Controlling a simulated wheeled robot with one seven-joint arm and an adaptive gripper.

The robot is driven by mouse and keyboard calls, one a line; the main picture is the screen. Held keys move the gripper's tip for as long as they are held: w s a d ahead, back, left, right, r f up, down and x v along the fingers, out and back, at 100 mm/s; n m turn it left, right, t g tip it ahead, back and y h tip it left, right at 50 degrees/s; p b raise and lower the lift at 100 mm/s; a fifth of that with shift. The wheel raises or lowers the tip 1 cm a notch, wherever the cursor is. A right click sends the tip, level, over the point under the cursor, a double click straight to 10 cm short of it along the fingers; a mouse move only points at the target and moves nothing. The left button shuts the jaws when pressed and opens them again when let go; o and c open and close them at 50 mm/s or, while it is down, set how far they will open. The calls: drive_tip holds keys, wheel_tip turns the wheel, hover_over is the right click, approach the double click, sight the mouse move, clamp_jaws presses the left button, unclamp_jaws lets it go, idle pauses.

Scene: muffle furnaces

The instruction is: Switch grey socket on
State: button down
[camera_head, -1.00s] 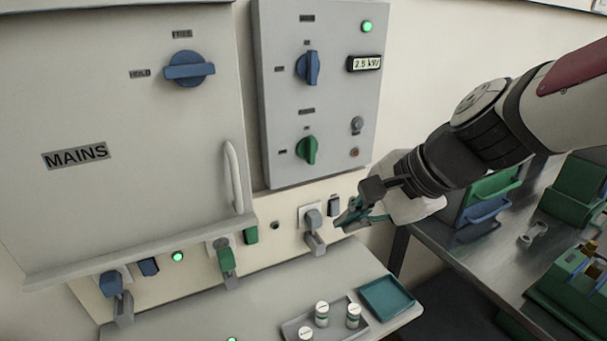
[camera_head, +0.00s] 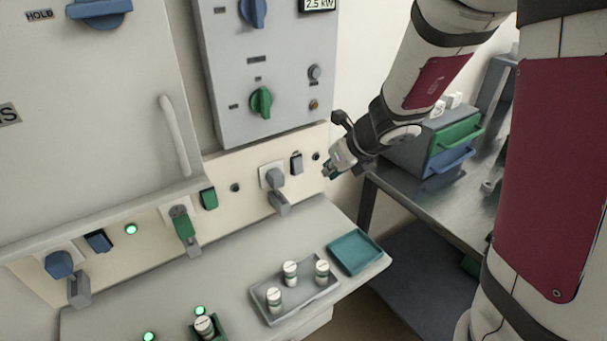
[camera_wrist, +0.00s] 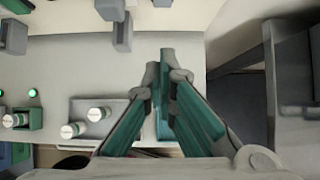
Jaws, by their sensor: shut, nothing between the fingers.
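The grey socket (camera_head: 264,180) is on the cream panel, with a grey plug (camera_head: 275,178) in it. A grey rocker switch (camera_head: 296,163) sits just right of it, and a small round lamp (camera_head: 316,156) right of the switch looks dark. My gripper (camera_head: 328,172) is right of the switch, in front of the panel's right end and apart from the switch. In the wrist view its teal fingers (camera_wrist: 166,68) are together and empty. The grey plug (camera_wrist: 121,32) shows there up and left of the fingertips, and the grey switch (camera_wrist: 162,3) is at the top edge, partly cut off.
Left along the panel are a green plug (camera_head: 183,226), green switch (camera_head: 209,198), blue plug (camera_head: 59,264) and blue switch (camera_head: 98,241). On the shelf below stand a grey tray (camera_head: 262,297) with labelled jars and a teal tray (camera_head: 355,252). A metal table (camera_head: 410,190) with drawers is right.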

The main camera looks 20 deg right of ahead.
sight(298, 166)
drive_tip(key=w+a+r+b+x, duration=0.1)
drive_tip(key=w+b+x, duration=0.1)
drive_tip(key=x, duration=1)
drive_tip(key=shift+w+b, duration=0.35)
drive_tip(key=shift+b, duration=0.4)
drive_tip(key=shift+w+a+f+b, duration=0.15)
drive_tip(key=shift+w+b, duration=0.15)
drive_tip(key=shift+w, duration=0.05)
